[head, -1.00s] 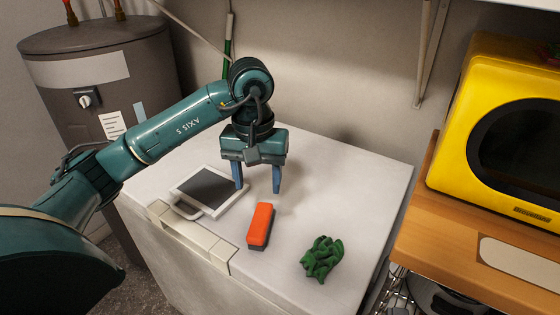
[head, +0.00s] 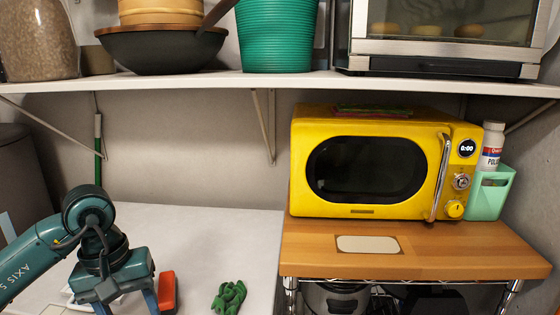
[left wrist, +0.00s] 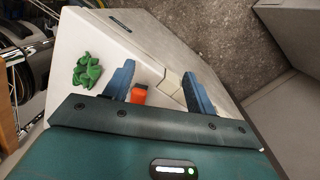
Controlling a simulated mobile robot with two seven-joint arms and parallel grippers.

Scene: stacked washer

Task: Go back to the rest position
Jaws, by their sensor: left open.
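My left gripper (head: 126,303) is at the lower left of the head view, above the white appliance top (head: 195,235). Its two blue fingers are apart with nothing between them; the tips are cut off by the frame edge. In the left wrist view the open gripper (left wrist: 158,82) points down at the white top. An orange-red block (head: 167,291) lies beside the right finger in the head view; it also shows between the fingers in the left wrist view (left wrist: 139,94), below them. My right gripper is not in view.
A crumpled green cloth-like thing (head: 229,297) lies on the white top. A yellow microwave (head: 372,165) stands on a wooden-topped cart (head: 440,248) to the right. A shelf (head: 200,83) with a wok, a green basket and a toaster oven runs above.

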